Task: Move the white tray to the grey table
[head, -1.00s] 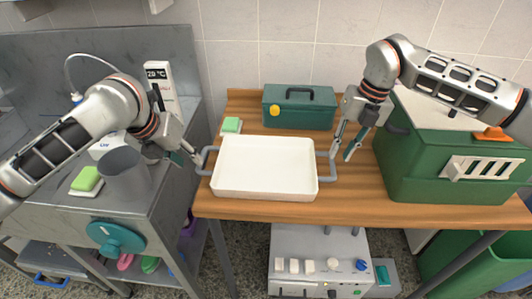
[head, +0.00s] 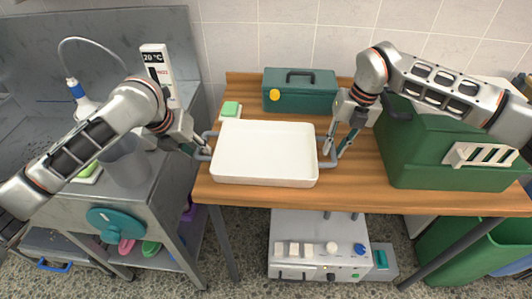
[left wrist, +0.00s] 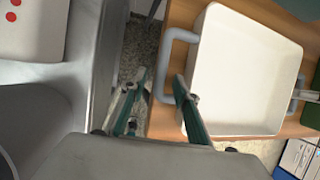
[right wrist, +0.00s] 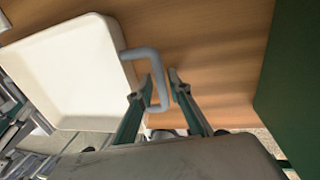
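The white tray (head: 265,152) lies flat on the wooden table (head: 420,199), a grey handle at each end. My left gripper (head: 203,150) is at its left handle; in the left wrist view the open fingers (left wrist: 162,88) stand either side of the handle's outer bar (left wrist: 163,62). My right gripper (head: 335,150) is at the right handle; in the right wrist view its open fingers (right wrist: 162,78) straddle the bar (right wrist: 157,66). Neither visibly clamps it. The grey table (head: 165,182) stands to the left, partly hidden behind my left arm.
A teal toolbox (head: 300,92) and a green sponge (head: 231,108) sit behind the tray. A large green box (head: 440,150) stands to the right. The grey table carries a grey container (head: 127,165), a bottle (head: 80,98) and a temperature display (head: 157,70). A gap separates the tables.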

